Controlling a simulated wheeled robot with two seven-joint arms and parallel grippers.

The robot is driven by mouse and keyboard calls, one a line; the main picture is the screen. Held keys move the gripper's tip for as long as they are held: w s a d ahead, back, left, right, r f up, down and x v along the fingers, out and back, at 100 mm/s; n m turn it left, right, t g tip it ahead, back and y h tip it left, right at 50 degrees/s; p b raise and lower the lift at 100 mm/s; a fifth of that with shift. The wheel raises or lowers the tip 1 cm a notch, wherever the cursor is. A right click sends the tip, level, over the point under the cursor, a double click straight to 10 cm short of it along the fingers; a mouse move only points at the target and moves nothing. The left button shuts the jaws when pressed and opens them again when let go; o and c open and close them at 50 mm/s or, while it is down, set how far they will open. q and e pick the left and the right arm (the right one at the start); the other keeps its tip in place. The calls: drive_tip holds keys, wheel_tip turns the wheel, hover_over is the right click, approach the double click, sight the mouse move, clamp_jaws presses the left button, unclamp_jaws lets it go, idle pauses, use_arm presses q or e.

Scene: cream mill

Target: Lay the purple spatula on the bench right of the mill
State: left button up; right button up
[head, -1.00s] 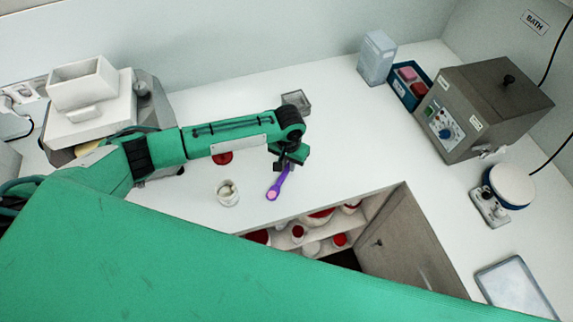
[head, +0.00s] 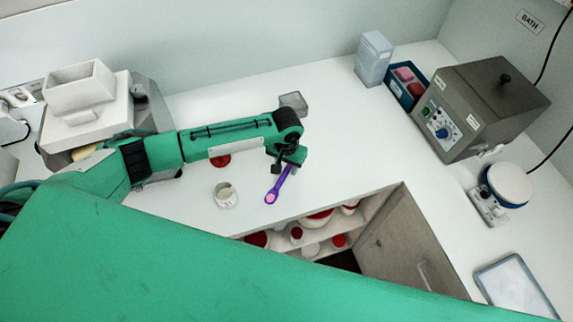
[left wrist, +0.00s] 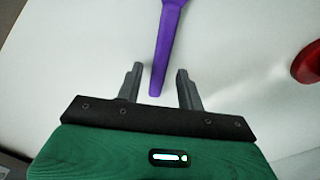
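The purple spatula (head: 272,195) appears to lie on the white bench, right of the mill (head: 85,105), with its pinkish end towards the bench's front edge. My left gripper (head: 287,163) is over the handle end. In the left wrist view the spatula's handle (left wrist: 166,40) runs between the two fingers of the gripper (left wrist: 160,68). The fingers stand apart, with a gap on each side of the handle. The spatula's far end is cut off in that view. My right gripper is not in view.
An open jar (head: 225,195) and a red lid (head: 220,160) are left of the spatula. A small grey tray (head: 293,102) lies behind my gripper. Below the bench edge is an open cabinet (head: 325,232).

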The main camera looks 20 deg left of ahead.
use_arm(q)
wheel_tip(320, 180, up, 5)
drive_tip(key=p, duration=0.5)
drive_tip(key=shift+r, duration=0.1)
wheel_tip(320, 180, up, 7)
drive_tip(key=shift+f, duration=0.2)
